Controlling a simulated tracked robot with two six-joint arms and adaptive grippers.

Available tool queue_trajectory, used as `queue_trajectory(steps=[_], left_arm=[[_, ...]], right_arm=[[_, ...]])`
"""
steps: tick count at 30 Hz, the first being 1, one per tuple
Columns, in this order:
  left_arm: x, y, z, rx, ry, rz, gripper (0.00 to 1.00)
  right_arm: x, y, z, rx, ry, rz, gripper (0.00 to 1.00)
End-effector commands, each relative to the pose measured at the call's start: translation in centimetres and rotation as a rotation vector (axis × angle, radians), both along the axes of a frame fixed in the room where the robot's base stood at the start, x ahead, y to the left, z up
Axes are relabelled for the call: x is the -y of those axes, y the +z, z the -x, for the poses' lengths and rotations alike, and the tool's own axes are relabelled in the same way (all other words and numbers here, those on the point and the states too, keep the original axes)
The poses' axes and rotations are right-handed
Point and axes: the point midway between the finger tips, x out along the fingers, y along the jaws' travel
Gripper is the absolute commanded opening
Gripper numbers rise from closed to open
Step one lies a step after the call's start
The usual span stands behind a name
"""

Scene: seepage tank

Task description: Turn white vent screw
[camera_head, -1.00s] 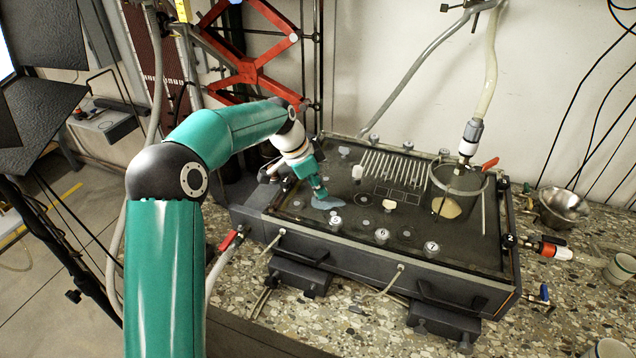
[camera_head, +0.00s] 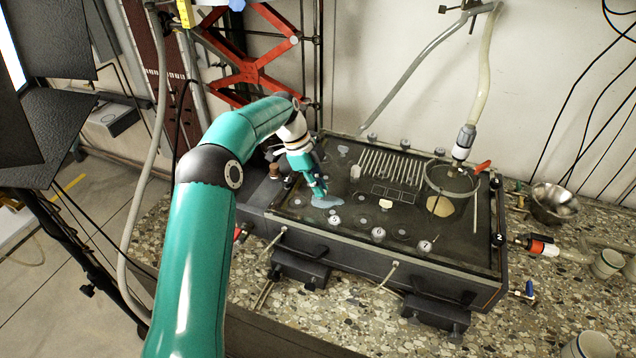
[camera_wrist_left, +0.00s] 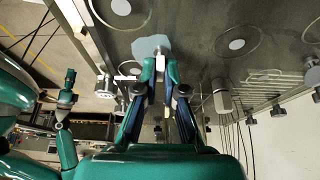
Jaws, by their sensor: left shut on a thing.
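My left gripper (camera_head: 318,190) reaches down onto the top of the dark tank (camera_head: 450,262), near its left end, beside a pale blue wet patch (camera_head: 328,202). In the left wrist view its fingers (camera_wrist_left: 160,72) are closed around a small white piece, which I take to be the white vent screw (camera_wrist_left: 161,61). The pale patch (camera_wrist_left: 149,45) lies just beyond the tips. The head view hides the held piece behind the fingers. Other pale knobs, including a white one (camera_head: 386,204), stand on the tank top.
Numbered white caps (camera_head: 378,233) line the tank's front edge. A clear round vessel (camera_head: 452,180) stands at the right under a thick hose (camera_head: 482,75). A metal bowl (camera_head: 556,204) and cups sit to the right on the speckled counter (camera_head: 345,320).

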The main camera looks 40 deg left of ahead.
Motion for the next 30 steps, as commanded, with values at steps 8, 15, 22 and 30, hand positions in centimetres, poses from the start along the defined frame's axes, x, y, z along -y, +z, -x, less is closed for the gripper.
queue_trajectory(steps=[8,15,22,30], left_arm=[[-0.05,0.11,-0.06,0.004,-0.012,-0.002,0.00],[-0.05,0.10,-0.05,0.005,-0.012,-0.002,0.20],[-0.03,0.05,-0.02,0.002,-0.011,-0.002,0.33],[-0.31,0.68,-0.02,0.004,-0.009,-0.002,0.33]], right_arm=[[0.00,0.09,0.00,0.000,0.000,0.000,0.58],[0.00,0.09,0.00,0.000,0.000,0.000,0.58],[0.00,0.09,0.00,0.000,0.000,0.000,0.58],[0.00,0.15,0.00,0.000,0.000,0.000,0.58]])
